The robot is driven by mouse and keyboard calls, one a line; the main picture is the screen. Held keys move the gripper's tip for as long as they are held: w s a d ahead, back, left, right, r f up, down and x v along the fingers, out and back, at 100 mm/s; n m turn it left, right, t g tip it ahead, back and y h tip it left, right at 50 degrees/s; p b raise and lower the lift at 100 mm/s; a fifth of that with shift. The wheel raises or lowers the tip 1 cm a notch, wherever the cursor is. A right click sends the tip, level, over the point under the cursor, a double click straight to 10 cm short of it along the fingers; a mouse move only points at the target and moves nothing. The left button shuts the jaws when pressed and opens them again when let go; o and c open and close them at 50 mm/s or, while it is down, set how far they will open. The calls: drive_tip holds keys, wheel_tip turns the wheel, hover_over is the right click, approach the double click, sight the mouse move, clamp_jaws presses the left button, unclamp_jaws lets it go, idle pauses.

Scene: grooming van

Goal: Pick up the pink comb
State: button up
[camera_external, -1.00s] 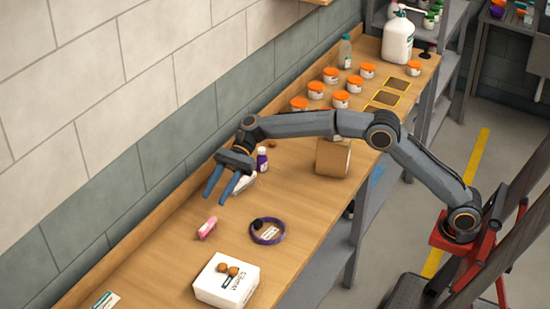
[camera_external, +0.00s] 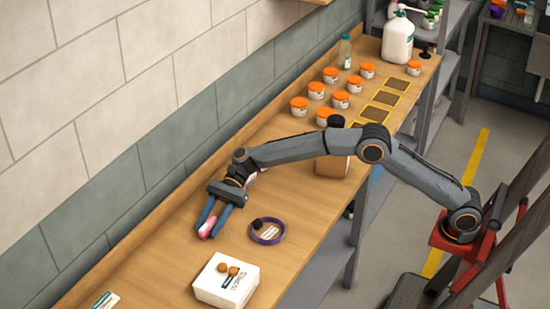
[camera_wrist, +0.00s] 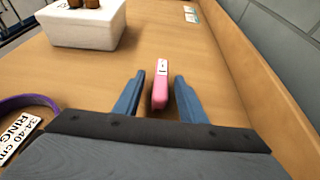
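The pink comb (camera_external: 207,228) lies on the wooden bench, partly covered by my gripper in the external view. In the wrist view the pink comb (camera_wrist: 160,84) sits between the two blue fingers, with a gap on each side. My gripper (camera_external: 210,225) is low over the bench, its fingers open around the comb. The fingers also show in the wrist view (camera_wrist: 160,90), on either side of the comb and apart from it.
A white wipes box (camera_external: 228,284) with brown balls on top stands nearer the front. A purple ring (camera_external: 267,231) with a tag lies right of my gripper. Several orange-lidded jars (camera_external: 316,90) stand farther back. The wall (camera_external: 180,150) runs along the bench's left edge.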

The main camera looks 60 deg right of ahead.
drive_tip(key=shift+a+f, duration=0.25)
drive_tip(key=shift+a, duration=0.3)
clamp_jaws()
